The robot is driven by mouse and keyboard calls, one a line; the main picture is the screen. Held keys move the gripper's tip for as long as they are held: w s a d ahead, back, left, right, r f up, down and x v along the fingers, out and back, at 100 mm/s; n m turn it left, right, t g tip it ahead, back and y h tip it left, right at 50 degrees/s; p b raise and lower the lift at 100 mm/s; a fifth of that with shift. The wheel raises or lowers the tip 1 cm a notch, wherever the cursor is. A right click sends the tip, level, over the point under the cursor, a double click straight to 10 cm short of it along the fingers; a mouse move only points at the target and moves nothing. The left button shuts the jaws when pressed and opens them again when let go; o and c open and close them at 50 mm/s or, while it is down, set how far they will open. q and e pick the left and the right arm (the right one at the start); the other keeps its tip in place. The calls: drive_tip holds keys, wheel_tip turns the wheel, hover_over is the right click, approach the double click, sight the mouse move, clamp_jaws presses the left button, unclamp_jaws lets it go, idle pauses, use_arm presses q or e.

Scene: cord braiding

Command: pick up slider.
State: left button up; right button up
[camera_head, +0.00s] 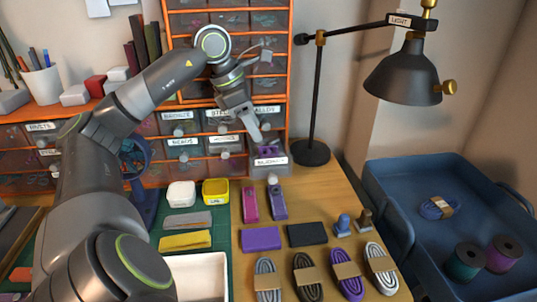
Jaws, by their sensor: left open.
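A pulled-out drawer (285,159) at the lower right of the drawer cabinet carries a white label that seems to read "SLIDERS". Small purple pieces (267,150) show inside it; they look like sliders, but they are too small to tell apart. My left gripper (258,137) points down just above this drawer, with its jaws open and nothing seen between them. Whether a fingertip touches a piece is not clear. My right gripper is not in view.
A black lamp (405,75) stands right of the drawer. On the table lie purple and dark pouches, several cord bundles (346,275), and small white (181,194) and yellow (216,191) boxes. A blue tray (400,215) with spools is at the right.

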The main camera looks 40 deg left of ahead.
sight(264, 150)
use_arm(q)
drive_tip(key=shift+x, duration=3.05)
drive_tip(key=shift+s+a, duration=0.1)
drive_tip(key=shift+s, duration=0.1)
drive_tip(key=shift+c, duration=0.5)
drive_tip(key=c, duration=0.6)
